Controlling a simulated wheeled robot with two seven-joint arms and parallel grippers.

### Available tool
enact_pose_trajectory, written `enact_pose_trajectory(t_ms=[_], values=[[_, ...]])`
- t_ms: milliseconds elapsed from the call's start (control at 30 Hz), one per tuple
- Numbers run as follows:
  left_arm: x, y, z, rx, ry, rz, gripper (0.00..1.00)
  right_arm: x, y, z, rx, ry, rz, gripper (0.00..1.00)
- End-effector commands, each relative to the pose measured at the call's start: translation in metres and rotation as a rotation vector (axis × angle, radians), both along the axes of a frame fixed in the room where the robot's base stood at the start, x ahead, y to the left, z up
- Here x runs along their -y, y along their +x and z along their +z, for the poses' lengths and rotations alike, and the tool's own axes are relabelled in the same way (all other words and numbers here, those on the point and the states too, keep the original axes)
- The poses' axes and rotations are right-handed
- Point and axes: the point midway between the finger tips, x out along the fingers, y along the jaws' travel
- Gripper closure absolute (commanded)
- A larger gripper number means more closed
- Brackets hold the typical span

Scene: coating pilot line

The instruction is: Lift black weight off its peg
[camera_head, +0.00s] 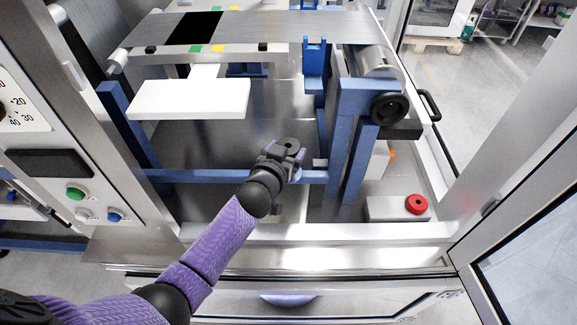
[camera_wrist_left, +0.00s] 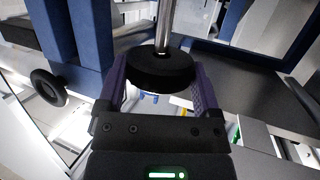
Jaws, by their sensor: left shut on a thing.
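The black weight is a thick round disc (camera_wrist_left: 162,70) in the left wrist view, sitting between the two purple fingers of my left gripper (camera_wrist_left: 160,90). The fingers are shut on its sides. A shiny metal peg (camera_wrist_left: 166,25) runs from the middle of the disc to the top edge of that view; I cannot tell whether the disc is still around it. In the head view my left gripper (camera_head: 284,152) is over the machine's inner floor, with the dark top of the weight (camera_head: 289,143) between its fingers. My right gripper is not in view.
A blue frame post (camera_head: 357,130) with a black handwheel (camera_head: 389,108) stands right of the gripper. A blue crossbar (camera_head: 215,176) runs close by. A white plate (camera_head: 190,99) is behind left. A red button (camera_head: 416,204) sits at front right. An open glass door (camera_head: 530,220) is on the right.

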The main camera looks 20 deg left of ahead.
Motion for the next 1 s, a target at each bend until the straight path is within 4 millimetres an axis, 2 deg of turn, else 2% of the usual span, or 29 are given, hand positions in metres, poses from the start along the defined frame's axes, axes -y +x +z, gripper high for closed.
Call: enact_pose_trajectory(t_ms=[367, 1000], values=[[0.0, -0.003, 0.003, 0.001, -0.001, -0.001, 1.0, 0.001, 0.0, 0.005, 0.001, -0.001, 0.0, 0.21], [-0.003, -0.055, 0.004, 0.001, -0.002, -0.001, 1.0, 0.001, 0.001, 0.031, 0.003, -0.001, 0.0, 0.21]])
